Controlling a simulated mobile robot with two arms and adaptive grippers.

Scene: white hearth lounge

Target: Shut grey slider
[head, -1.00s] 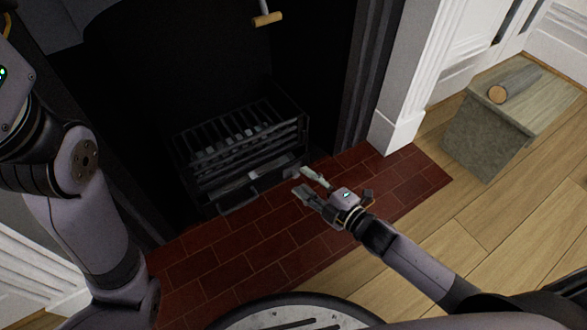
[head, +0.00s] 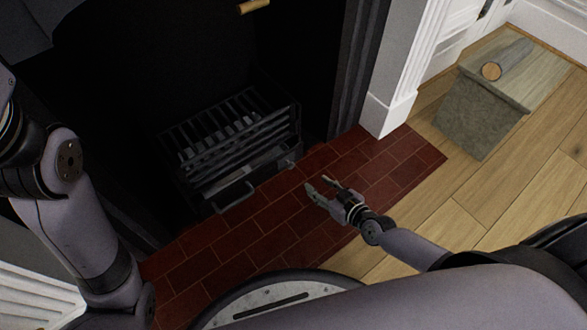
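The grey slider (head: 241,177) looks like the low tray under the fire grate, at the centre left of the head view. A pale strip of it shows below the bars, with a looped handle (head: 236,196) at its front. How far out it stands is hard to tell in the dark. My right gripper (head: 322,187) is above the red brick hearth, to the right of the tray and apart from it. Its fingers are spread, with nothing between them. My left arm comes down the left side, but its gripper is out of view.
The black fire grate (head: 228,125) stands in the dark fireplace. The red brick hearth (head: 270,215) in front is clear. A white pillar (head: 385,110) stands at its right.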

